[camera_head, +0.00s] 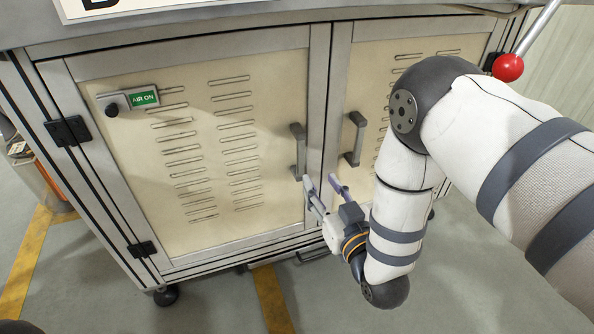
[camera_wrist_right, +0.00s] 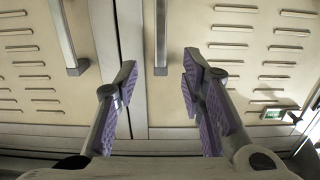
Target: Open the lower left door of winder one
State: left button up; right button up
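The lower left door (camera_head: 140,150) of the winder is a cream, slotted panel in a grey frame, and it is shut. It also shows in the wrist view (camera_wrist_right: 225,95). Its grey bar handle (camera_head: 298,152) is upright near the door's right edge. My right gripper (camera_head: 322,187) is open and empty, just below and right of this handle. In the wrist view, the handle (camera_wrist_right: 160,38) lines up with the gap between the purple-padded fingers of my right gripper (camera_wrist_right: 157,76). I cannot tell whether they touch it. My left gripper is not in view.
The right door's handle (camera_head: 354,138) stands close beside the left one; it also shows in the wrist view (camera_wrist_right: 68,38). An AIR ON label (camera_head: 145,98) with a black knob is on the left door. A red-ball lever (camera_head: 508,67) is at upper right. Floor in front is clear.

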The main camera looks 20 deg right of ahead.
aim_at(302, 149)
jog(key=shift+t, duration=0.3)
jog(key=w+b, duration=0.1)
jog(key=w, duration=0.3)
jog(key=w+b, duration=0.1)
jog(key=w, duration=0.3)
jog(key=w+r+b, duration=0.1)
jog(key=w, duration=0.2)
jog(key=shift+w+a, duration=0.25)
jog(key=shift+w, duration=0.15)
jog(key=shift+w+r, duration=0.1)
jog(key=shift+w, duration=0.35)
grip_shut()
